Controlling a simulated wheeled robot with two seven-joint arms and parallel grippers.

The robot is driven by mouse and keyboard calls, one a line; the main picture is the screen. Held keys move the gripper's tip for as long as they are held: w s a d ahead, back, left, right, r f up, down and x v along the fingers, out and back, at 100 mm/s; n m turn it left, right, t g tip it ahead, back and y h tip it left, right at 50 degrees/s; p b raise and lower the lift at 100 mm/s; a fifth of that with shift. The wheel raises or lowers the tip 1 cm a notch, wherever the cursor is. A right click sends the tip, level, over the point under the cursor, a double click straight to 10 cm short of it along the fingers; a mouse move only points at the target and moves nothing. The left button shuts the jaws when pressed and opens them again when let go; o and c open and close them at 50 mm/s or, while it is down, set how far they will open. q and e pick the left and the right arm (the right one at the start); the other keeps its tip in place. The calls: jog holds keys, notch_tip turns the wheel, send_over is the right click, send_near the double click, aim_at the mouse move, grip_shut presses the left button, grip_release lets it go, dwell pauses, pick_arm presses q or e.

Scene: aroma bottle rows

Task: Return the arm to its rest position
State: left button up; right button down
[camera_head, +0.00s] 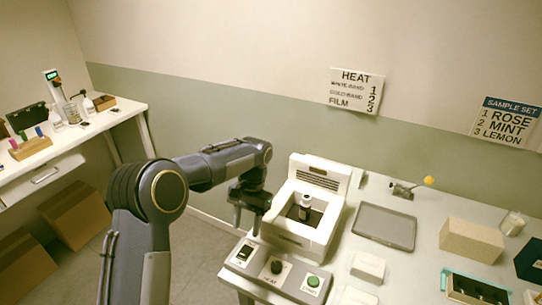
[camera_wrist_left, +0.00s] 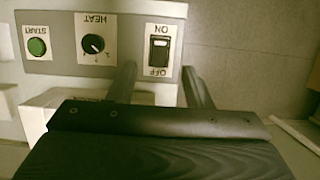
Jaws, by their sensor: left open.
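My left arm (camera_head: 213,166) reaches in from the left, bent at the elbow. My left gripper (camera_head: 246,222) points down at the left side of the white heating machine (camera_head: 322,178). It is open and appears empty, above the left end of the control panel (camera_head: 258,283). In the left wrist view, the two dark fingers stand apart (camera_wrist_left: 160,88), with nothing seen between them but the panel area beyond. A small dark bottle with a light top (camera_head: 305,205) stands in the machine's chamber. My right gripper is not in view.
The panel has a power switch (camera_head: 244,252), a HEAT knob (camera_head: 277,267) and a green START button (camera_head: 313,281). A grey tray (camera_head: 385,227), a beige block (camera_head: 471,240) and white blocks (camera_head: 368,266) lie to the right. A side table (camera_head: 95,127) stands at the left, with open floor between.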

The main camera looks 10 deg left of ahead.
pick_arm(q)
jog(key=s+a+r+n+t+h, duration=0.1)
jog(key=s+a+r+t+h, duration=0.1)
jog(key=s+a+r, duration=0.35)
jog(key=s+a+r+n+t+h, duration=0.1)
jog(key=s+a+r+n+t, duration=0.1)
jog(key=s+r, duration=0.55)
jog(key=s+f+n+t+h, duration=0.1)
jog(key=s+f+t, duration=0.1)
jog(key=s, duration=0.6)
jog(key=s+f+n+t+h, duration=0.1)
jog(key=s+f+t, duration=0.1)
jog(key=s, duration=0.7)
jog(key=shift+d+n+t, duration=0.3)
jog(key=shift+d+t, duration=0.1)
jog(key=shift+d, duration=0.05)
